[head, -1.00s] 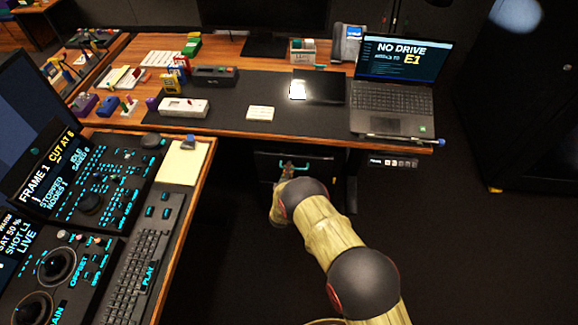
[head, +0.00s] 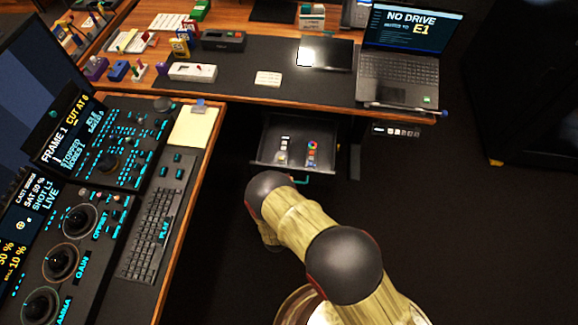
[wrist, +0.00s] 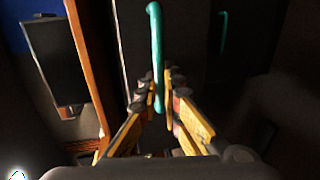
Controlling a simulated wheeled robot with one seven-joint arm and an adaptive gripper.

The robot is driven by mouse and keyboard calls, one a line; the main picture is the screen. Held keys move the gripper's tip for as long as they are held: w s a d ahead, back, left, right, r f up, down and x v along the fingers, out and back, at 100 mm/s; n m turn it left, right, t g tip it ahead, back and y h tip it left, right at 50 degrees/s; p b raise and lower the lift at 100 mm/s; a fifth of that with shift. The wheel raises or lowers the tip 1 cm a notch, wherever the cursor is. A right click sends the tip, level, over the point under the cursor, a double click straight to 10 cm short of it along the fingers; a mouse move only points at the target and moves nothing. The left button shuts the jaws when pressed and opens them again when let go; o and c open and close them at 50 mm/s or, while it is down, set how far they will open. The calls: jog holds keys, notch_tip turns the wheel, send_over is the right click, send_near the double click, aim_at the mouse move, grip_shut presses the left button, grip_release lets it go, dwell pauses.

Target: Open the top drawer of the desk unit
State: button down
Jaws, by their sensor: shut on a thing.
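The top drawer (head: 262,152) of the desk unit is pulled out under the desk in the head view, and its inside shows several small items. Its teal handle (head: 301,180) shows at the drawer's front, partly hidden by my arm. In the wrist view the handle (wrist: 156,50) runs down between the two yellow-sided fingers of my gripper (wrist: 163,100), which is shut on it. In the head view my gripper is hidden behind my own arm. A second teal handle (wrist: 223,32) shows farther right in the wrist view.
The desk (head: 250,92) above carries a laptop (head: 400,62), a dark tablet (head: 325,55) and several small devices. A control console (head: 110,165) with a keyboard (head: 158,225) stands at the left. Dark floor (head: 440,230) is clear at the right.

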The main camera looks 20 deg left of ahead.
jog(key=shift+f+v, duration=0.15)
jog(key=shift+v, duration=0.65)
jog(key=shift+f+v, duration=0.15)
jog(key=shift+v, duration=0.65)
jog(key=c, duration=2.3)
grip_release()
jog(key=shift+a, duration=0.1)
jog(key=shift+s, duration=0.1)
jog(key=v, duration=1.2)
